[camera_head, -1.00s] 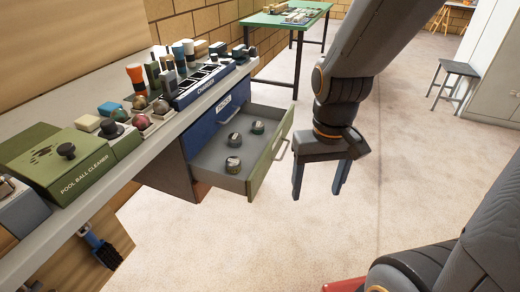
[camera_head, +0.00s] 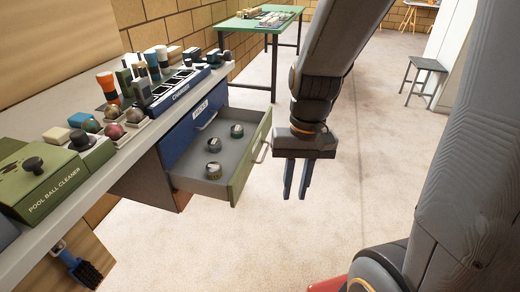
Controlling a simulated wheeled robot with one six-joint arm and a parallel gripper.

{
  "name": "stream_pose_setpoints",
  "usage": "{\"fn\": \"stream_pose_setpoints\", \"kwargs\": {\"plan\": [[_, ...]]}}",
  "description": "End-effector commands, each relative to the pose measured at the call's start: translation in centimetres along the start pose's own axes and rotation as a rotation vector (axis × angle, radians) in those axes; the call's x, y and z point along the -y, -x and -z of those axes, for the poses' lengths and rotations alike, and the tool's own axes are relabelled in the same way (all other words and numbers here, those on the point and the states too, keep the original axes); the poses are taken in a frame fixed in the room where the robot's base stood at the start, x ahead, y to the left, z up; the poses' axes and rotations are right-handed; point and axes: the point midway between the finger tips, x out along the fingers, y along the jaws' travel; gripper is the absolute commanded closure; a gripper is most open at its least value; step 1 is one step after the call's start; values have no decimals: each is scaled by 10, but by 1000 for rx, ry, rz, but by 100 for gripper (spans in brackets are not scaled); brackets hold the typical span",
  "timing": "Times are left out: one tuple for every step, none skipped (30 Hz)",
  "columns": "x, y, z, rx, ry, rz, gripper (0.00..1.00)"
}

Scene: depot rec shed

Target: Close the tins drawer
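The tins drawer (camera_head: 238,187) stands pulled out from the cabinet under the workbench, with a green front and a grey inside. Several small round tins (camera_head: 214,171) stand in it. Its pale bar handle (camera_head: 261,152) is on the outer face of the green front. My gripper (camera_head: 296,192) points down just right of the green front, apart from the handle. Its two blue fingers show a narrow gap with nothing between them.
The workbench (camera_head: 125,160) on the left bears a green pool ball cleaner (camera_head: 50,182), balls, and a charger (camera_head: 183,88). A green table (camera_head: 258,24) stands behind. A stool (camera_head: 424,78) is at the back right. Open floor lies right of the drawer.

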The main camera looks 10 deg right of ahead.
Motion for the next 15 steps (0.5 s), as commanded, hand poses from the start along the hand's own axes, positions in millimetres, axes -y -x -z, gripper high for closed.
{"fn": "stream_pose_setpoints", "kwargs": {"plan": [[0, -15, 11, 55, -93, 38, 90], [2, -21, 16, 88, -151, 65, 95], [5, -29, 24, 135, -232, 104, 100], [7, -34, 31, 170, -291, 135, 100], [10, -40, 38, 204, -348, 167, 100], [14, -46, 48, 249, -424, 212, 100], [16, -51, 56, 282, -479, 246, 100], [19, -55, 65, 316, -534, 282, 100], [22, -61, 78, 359, -604, 332, 100], [24, -65, 88, 392, -657, 371, 100], [25, -69, 98, 424, -708, 411, 100], [27, -74, 113, 466, -772, 466, 100], [27, -77, 125, 498, -821, 509, 100], [27, -80, 137, 528, -866, 553, 100], [26, -84, 154, 568, -925, 614, 100]]}}
